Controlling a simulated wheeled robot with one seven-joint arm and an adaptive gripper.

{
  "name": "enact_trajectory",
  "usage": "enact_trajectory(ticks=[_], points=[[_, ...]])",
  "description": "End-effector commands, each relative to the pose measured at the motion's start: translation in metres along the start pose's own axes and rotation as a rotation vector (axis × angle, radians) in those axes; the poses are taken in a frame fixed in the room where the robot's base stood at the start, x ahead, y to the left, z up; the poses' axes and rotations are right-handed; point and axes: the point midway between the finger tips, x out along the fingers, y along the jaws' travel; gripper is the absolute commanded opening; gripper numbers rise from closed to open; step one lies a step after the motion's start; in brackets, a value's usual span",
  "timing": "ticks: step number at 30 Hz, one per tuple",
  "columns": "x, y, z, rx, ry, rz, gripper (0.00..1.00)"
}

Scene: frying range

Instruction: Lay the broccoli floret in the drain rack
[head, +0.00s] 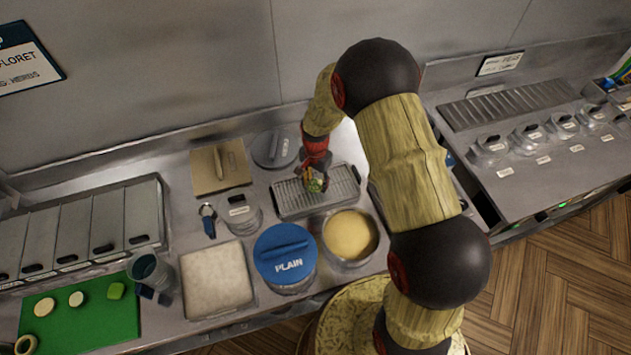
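My gripper (314,179) is over the drain rack (290,197), pointing down at its middle. A small green broccoli floret (315,185) shows right at the fingertips, low over the rack or touching it; I cannot tell which. The fingers are small and dark here, so I cannot see whether they are closed on the floret. The rack is a shallow metal tray with a grid, and my wrist hides part of its back side.
A blue lid marked PLAIN (285,252) and a round tub with a yellowish filling (350,236) stand in front of the rack. A green board (75,320) is at front left.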

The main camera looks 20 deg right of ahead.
Motion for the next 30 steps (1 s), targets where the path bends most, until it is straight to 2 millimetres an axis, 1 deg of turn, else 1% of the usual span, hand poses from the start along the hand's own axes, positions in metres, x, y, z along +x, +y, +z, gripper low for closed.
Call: enact_trajectory(ticks=[1,7,15,19,23,30], points=[[0.000,0.000,0.000,0.000,0.000,0.000,0.48],[0.000,0.000,0.000,0.000,0.000,0.000,0.59],[0.000,0.000,0.000,0.000,0.000,0.000,0.59],[-0.006,0.000,0.000,0.000,0.001,-0.001,0.59],[-0.025,-0.001,-0.001,0.000,0.002,-0.003,0.59],[-0.074,-0.001,-0.001,0.000,0.002,-0.003,0.59]])
